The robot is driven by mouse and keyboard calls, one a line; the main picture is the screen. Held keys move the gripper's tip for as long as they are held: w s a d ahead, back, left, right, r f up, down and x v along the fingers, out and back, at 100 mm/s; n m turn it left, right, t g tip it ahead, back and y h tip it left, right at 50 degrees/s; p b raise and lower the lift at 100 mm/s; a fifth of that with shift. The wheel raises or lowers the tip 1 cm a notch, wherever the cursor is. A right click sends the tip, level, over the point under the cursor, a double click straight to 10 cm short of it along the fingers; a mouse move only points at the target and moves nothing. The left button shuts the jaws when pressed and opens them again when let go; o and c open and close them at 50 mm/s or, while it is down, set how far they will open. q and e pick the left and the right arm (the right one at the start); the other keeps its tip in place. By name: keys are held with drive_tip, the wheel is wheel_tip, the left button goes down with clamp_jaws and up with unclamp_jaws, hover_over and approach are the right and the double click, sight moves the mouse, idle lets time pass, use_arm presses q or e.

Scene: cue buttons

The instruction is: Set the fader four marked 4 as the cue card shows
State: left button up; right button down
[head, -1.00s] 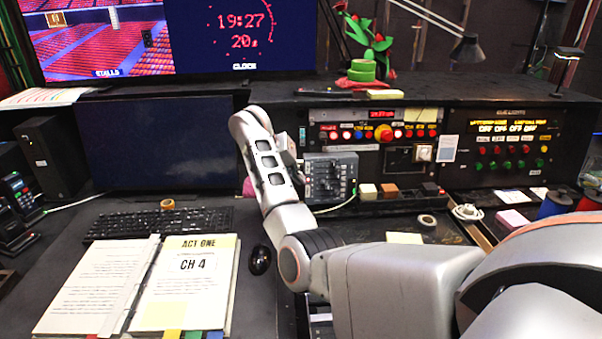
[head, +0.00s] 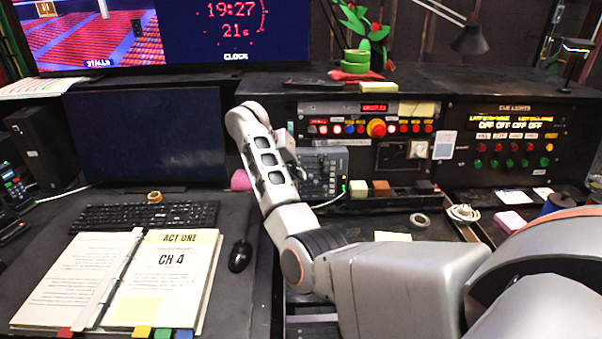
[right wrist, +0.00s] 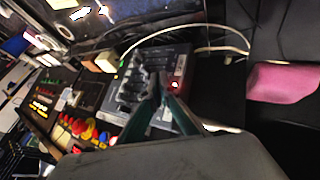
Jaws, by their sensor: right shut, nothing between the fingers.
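The fader box (head: 325,170) is a dark grey panel of several small sliders below the console. It also shows in the right wrist view (right wrist: 130,92), where a red light glows on it. I cannot make out which fader is marked 4 or its setting. The cue card (head: 165,285) is an open book page reading ACT ONE and CH 4; smaller marks are unreadable. My right gripper (head: 291,155) is at the box's left side in the head view. In the right wrist view its closed fingertips (right wrist: 163,77) are over the sliders, empty; contact is unclear. My left gripper is out of view.
A button console (head: 372,128) with a red knob stands behind the box, and a cue-lights panel (head: 510,140) to its right. A keyboard (head: 145,216) and mouse (head: 240,256) are left.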

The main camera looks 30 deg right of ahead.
sight(312, 176)
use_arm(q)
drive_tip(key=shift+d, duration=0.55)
use_arm(e)
drive_tip(key=shift+s+d, duration=0.15)
drive_tip(key=shift+s+d, duration=0.35)
drive_tip(key=shift+d, duration=0.25)
drive_tip(key=shift+s+d, duration=0.35)
drive_tip(key=shift+d, duration=0.25)
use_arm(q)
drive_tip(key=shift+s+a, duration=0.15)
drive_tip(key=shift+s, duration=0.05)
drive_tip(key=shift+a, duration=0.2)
use_arm(e)
drive_tip(key=shift+w+a, duration=0.1)
